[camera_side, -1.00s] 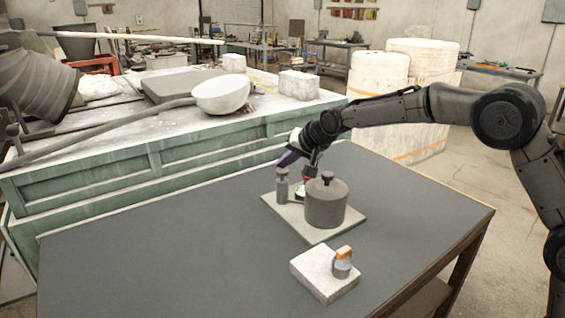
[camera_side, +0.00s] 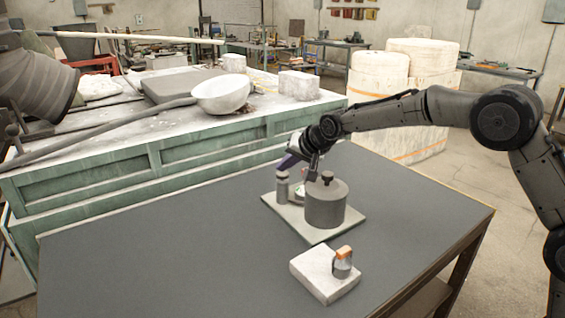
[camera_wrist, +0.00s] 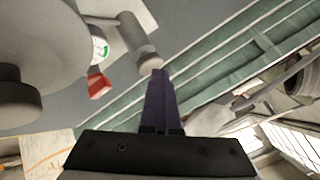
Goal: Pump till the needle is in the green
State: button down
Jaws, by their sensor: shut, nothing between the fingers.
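A grey pot-like vessel (camera_side: 325,205) with a knobbed lid stands on a pale square plate (camera_side: 320,232). A small grey pump cylinder (camera_side: 282,188) stands upright to its left; it also shows in the wrist view (camera_wrist: 140,40). A round white gauge (camera_wrist: 100,48) with a green section sits between vessel and pump; I cannot read its needle. A red block-shaped part (camera_wrist: 98,84) is beside the gauge. My gripper (camera_side: 288,161) is shut and empty, its purple fingers (camera_wrist: 160,100) just by the pump's top end. I cannot tell whether they touch it.
A pale block (camera_side: 322,278) with a small orange-topped grey item (camera_side: 342,262) on it lies toward the table's front. The dark table's left side (camera_side: 150,260) is clear. A green-sided bench (camera_side: 150,170) with a white bowl (camera_side: 222,95) stands behind.

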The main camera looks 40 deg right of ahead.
aim_at(285, 175)
jog(key=shift+f, duration=0.25)
jog(key=shift+r, duration=2.4)
jog(key=shift+r, duration=2.55)
